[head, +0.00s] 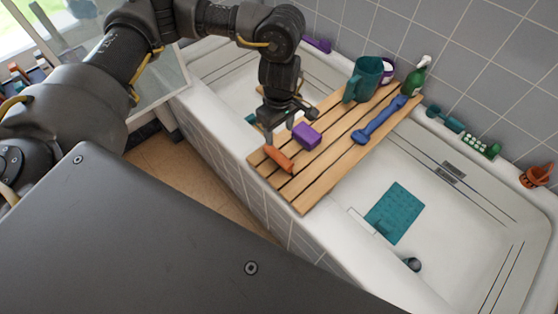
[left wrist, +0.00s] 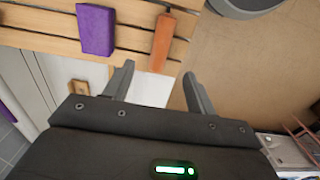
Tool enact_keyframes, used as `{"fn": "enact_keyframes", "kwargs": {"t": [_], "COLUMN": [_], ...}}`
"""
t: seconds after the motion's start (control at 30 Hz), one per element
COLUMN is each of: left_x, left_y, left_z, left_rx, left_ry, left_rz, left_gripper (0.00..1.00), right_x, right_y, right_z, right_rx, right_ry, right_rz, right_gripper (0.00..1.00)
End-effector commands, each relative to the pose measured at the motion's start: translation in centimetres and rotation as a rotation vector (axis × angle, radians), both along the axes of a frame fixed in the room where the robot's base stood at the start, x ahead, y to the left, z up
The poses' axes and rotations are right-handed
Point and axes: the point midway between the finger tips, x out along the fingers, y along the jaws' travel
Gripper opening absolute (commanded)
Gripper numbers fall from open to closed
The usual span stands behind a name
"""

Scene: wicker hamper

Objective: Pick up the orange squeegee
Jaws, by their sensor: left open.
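The orange squeegee (head: 278,158) lies near the front left end of the wooden slatted board across the bathtub. It also shows in the left wrist view (left wrist: 161,42) as a plain orange bar lying across the slats near the board's edge. My left gripper (head: 288,122) is open and empty above the board, a little behind the squeegee in the head view. In the left wrist view its fingertips (left wrist: 158,76) are apart, with the squeegee beyond the gap between them. The fingers do not appear to touch it. My right gripper is not in view.
A purple block (head: 306,136) lies close beside the squeegee on the board (head: 318,180). A blue brush-like tool (head: 378,122), teal pitcher (head: 366,78) and green spray bottle (head: 414,76) are farther back. A teal mat (head: 396,212) lies in the tub.

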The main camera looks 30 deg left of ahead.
Motion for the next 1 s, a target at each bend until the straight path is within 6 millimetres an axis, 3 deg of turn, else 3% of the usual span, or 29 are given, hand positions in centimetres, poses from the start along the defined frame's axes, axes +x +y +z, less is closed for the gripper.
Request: {"fn": "enact_keyframes", "kwargs": {"t": [0.03,0.17,0.4,0.7,1.0], "left_x": [0.0,0.0,0.0,-0.2,-0.1], "left_y": [0.0,0.0,0.1,0.2,0.2], "left_z": [-1.3,-2.3,-2.6,-6.9,-8.2], "left_rx": [0.0,0.0,0.0,-0.001,0.0], "left_ry": [0.0,0.0,0.0,0.003,0.0], "left_rz": [0.0,0.0,0.002,0.006,0.004], "left_gripper": [0.56,0.56,0.56,0.56,0.56], "right_x": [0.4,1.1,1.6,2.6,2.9], "right_y": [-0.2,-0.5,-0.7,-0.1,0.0], "right_z": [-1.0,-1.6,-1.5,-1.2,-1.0], "right_rx": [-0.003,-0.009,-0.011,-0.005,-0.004], "right_ry": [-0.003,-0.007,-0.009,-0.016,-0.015], "right_rz": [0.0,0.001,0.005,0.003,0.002], "right_gripper": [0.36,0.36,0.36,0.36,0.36]}}
